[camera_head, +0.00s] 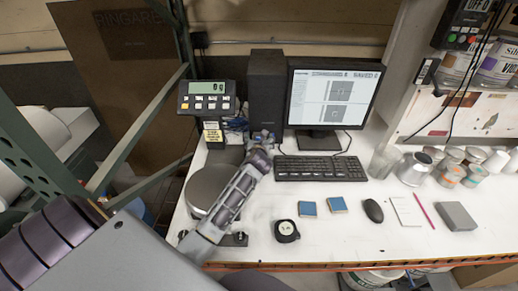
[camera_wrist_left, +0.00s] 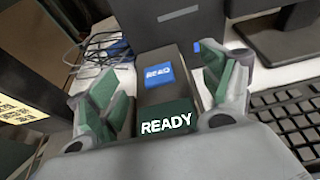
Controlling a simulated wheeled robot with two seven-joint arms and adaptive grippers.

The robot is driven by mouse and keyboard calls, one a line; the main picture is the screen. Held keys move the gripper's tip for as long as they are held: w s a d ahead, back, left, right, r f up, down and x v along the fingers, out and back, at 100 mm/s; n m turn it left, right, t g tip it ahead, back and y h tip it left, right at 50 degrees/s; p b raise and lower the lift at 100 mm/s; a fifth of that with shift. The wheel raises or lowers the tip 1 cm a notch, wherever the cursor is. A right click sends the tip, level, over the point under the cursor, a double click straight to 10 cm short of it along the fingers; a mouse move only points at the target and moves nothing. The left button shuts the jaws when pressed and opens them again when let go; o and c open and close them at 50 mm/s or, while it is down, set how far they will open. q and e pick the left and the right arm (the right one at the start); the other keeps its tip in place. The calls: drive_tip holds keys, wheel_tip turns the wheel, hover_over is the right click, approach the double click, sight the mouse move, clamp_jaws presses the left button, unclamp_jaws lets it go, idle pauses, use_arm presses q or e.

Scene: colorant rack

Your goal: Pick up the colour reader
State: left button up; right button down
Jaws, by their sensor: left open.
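The colour reader, a dark block with a blue READ label and a green READY screen, lies in the left wrist view (camera_wrist_left: 165,75). My left gripper (camera_wrist_left: 163,98) is open, with one green-padded finger on each side of it. Whether the fingers touch it I cannot tell. In the head view my left gripper (camera_head: 262,137) reaches over the white bench between the scale and the keyboard. The reader is mostly hidden there behind my gripper. My right gripper is not in view.
A scale (camera_head: 206,187) stands left of my arm. A dark computer tower (camera_head: 267,88), a monitor (camera_head: 334,93) and a keyboard (camera_head: 320,168) are close by. Cables (camera_wrist_left: 105,45) lie behind the reader. Jars and cans (camera_head: 414,167) stand at the right.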

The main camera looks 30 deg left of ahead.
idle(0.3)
use_arm(q)
drive_tip(key=c, duration=1.6)
drive_tip(key=shift+r, duration=0.1)
drive_tip(key=shift+w+r, duration=0.1)
drive_tip(key=shift+r, duration=0.45)
wheel_tip(320, 180, up, 9)
drive_tip(key=shift+f+b, duration=0.1)
drive_tip(key=shift+b, duration=0.25)
